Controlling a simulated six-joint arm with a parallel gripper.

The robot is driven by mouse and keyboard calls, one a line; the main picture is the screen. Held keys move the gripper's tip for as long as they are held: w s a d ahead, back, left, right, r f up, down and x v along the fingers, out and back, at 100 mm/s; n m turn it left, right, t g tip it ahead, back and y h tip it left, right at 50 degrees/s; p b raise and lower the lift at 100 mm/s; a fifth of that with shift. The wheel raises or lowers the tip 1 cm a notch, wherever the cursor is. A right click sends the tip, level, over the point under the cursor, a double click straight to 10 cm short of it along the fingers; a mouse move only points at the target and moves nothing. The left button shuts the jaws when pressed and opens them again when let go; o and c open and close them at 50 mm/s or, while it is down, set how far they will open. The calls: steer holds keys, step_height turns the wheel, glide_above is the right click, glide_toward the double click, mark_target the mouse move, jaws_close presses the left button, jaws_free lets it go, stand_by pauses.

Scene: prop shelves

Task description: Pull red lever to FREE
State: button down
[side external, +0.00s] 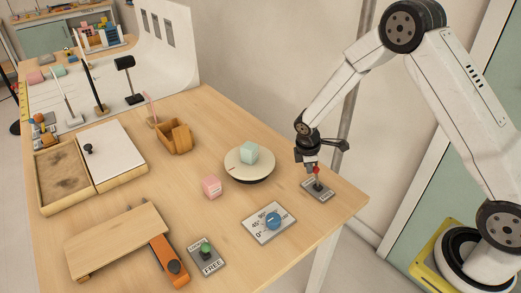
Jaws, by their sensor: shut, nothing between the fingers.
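The red lever (316,170) stands on a small grey plate (319,190) near the right corner of the wooden table. Lettering on this plate is too small to read. My gripper (312,165) is shut, with nothing between its fingers, right at the top of the red lever. I cannot tell whether it touches the knob. A second lever with a green knob (206,248) stands on another plate at the front of the table, and that plate reads FREE along its near edge.
A blue dial (274,221) on a marked plate lies left of the red lever. A round turntable (236,169) holds a mint cube (249,152). A pink cube (211,187) sits nearby. A sand tray (42,180), a wooden ramp (118,240) and small lamps (124,64) stand further left.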

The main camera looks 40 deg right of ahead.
steer(key=shift+s+r+t, duration=0.15)
steer(key=shift+s+t, duration=0.25)
steer(key=shift+t, duration=0.1)
steer(key=shift+s, duration=1.75)
steer(key=shift+w, duration=0.3)
steer(key=shift+w+f, duration=0.35)
steer(key=shift+w, duration=0.2)
steer(key=shift+w+a, duration=0.1)
